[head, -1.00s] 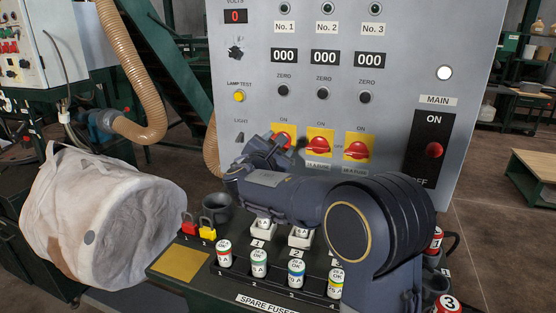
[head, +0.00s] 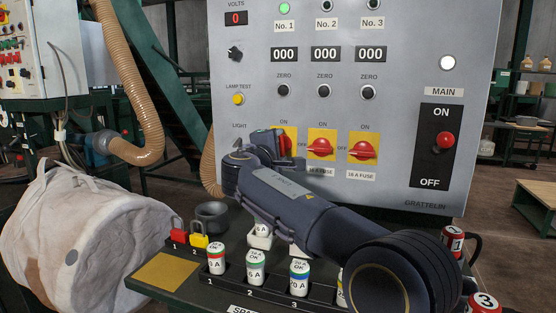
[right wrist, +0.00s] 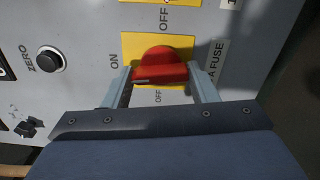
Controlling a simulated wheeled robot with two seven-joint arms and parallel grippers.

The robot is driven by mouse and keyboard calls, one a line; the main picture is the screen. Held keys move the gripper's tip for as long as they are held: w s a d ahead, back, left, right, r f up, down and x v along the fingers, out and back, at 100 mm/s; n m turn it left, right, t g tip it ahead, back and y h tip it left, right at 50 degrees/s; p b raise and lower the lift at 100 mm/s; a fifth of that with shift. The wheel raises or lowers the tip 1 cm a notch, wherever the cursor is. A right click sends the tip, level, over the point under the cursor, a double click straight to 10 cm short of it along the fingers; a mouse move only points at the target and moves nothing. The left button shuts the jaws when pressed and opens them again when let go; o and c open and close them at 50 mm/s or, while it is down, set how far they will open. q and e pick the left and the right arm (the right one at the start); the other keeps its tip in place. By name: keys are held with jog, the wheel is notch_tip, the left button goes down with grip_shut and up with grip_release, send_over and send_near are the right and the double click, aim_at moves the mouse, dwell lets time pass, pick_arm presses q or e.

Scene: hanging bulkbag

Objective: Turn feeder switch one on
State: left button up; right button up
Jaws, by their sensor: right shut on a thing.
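Feeder switch one (head: 286,145) is a red rotary knob on a yellow plate, leftmost of three on the grey panel. In the head view its handle looks upright, partly hidden by my right gripper (head: 270,142). In the right wrist view the red knob (right wrist: 160,65) sits between the two fingers of my right gripper (right wrist: 164,80), which is shut on it. Its white mark lies on the side towards the ON label (right wrist: 114,61). The No. 1 lamp (head: 284,8) above is lit green. My left gripper is out of view.
Switches two (head: 320,146) and three (head: 363,150) sit close to the right, with handles horizontal. The main switch (head: 445,141) is further right. Fuses (head: 254,267) and padlocks (head: 199,240) stand on the ledge below.

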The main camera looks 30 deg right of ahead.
jog(key=shift+f+m+b, duration=0.15)
jog(key=shift+m+b, duration=0.55)
jog(key=shift+m, duration=0.2)
jog(key=o, duration=1)
jog(key=v, duration=0.8)
